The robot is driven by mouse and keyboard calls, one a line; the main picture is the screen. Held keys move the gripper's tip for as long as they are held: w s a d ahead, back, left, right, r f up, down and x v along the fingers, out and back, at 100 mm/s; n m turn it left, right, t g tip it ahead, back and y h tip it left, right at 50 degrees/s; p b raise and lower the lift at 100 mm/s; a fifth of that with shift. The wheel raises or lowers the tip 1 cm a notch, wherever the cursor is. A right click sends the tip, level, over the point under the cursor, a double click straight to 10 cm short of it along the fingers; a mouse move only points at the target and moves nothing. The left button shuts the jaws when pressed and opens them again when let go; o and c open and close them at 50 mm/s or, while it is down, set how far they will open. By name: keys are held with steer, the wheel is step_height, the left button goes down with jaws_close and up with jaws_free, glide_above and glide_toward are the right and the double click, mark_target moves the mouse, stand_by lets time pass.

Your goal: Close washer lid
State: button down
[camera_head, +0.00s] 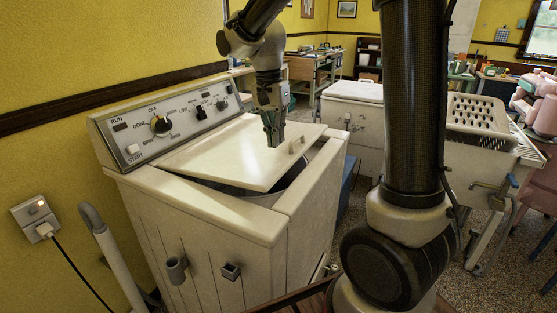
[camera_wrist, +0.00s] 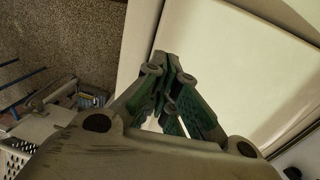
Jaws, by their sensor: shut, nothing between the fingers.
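The washer (camera_head: 210,235) is a cream top-loading machine with a sloped control panel (camera_head: 170,118) at its back. Its flat lid (camera_head: 225,150) is slightly raised and tilted, with a dark gap to the tub (camera_head: 285,180) at its front and right edges. My gripper (camera_head: 273,140) is shut and empty, pointing down at the lid's upper right part. It seems to touch or nearly touch the lid. In the wrist view my gripper (camera_wrist: 165,95) is over the pale lid (camera_wrist: 225,55); its fingertips' contact is hidden.
A wall socket (camera_head: 38,218) with a plugged cable and a grey hose (camera_head: 100,235) are left of the washer. A second white machine (camera_head: 350,110) and a perforated rack (camera_head: 480,120) stand behind to the right. Speckled floor (camera_wrist: 65,35) shows beside the washer.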

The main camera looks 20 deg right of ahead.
mark_target(281, 169)
steer(key=f, duration=0.7)
steer(key=shift+s+d, duration=0.25)
steer(key=shift+s, duration=0.05)
steer(key=f, duration=0.5)
steer(key=shift+s+d, duration=0.25)
steer(key=shift+s, duration=0.1)
steer(key=shift+s+f, duration=0.3)
steer(key=shift+f, duration=0.25)
steer(key=shift+r, duration=0.1)
steer(key=shift+w+r, duration=0.15)
steer(key=shift+r, duration=0.15)
step_height(281, 169, up, 14)
steer(key=shift+w, duration=0.2)
